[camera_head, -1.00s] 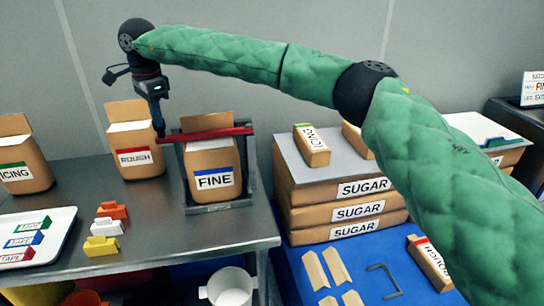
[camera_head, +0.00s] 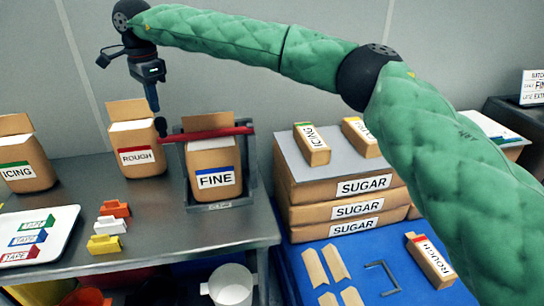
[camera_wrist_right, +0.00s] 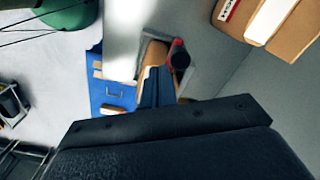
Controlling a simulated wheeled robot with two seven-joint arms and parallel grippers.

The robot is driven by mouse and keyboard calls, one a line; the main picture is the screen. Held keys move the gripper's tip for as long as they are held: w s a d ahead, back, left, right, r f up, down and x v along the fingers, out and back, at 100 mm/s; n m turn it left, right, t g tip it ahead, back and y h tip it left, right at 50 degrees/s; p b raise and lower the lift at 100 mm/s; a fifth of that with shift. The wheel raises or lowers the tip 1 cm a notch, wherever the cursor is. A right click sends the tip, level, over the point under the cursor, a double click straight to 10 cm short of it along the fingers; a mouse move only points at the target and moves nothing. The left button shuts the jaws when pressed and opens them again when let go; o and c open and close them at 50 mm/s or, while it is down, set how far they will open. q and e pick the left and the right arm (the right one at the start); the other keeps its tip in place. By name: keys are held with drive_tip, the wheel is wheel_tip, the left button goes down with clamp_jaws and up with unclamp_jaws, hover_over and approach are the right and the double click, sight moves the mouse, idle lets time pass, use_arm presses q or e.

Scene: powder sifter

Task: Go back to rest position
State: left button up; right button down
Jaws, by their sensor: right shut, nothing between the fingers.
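My right gripper (camera_head: 153,104) points down above the metal table, just above the black knob (camera_head: 160,126) of the red bar (camera_head: 215,133). It is shut and empty, and looks apart from the knob. In the right wrist view its dark fingers (camera_wrist_right: 158,92) are together beside the knob (camera_wrist_right: 180,61). The red bar lies across the grey frame (camera_head: 250,170), which stands around the FINE bag (camera_head: 213,160). My right arm, in a green quilted sleeve, reaches across from the right. My left gripper is in neither current view.
The ROUGH bag (camera_head: 140,157) and ICING bag (camera_head: 20,172) stand left of the frame. A white tray (camera_head: 62,225) and colored clips (camera_head: 108,225) lie in front. A white pot (camera_head: 231,285) is below the table edge.

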drive_tip(key=shift+s+r, duration=0.1)
drive_tip(key=shift+r, duration=0.35)
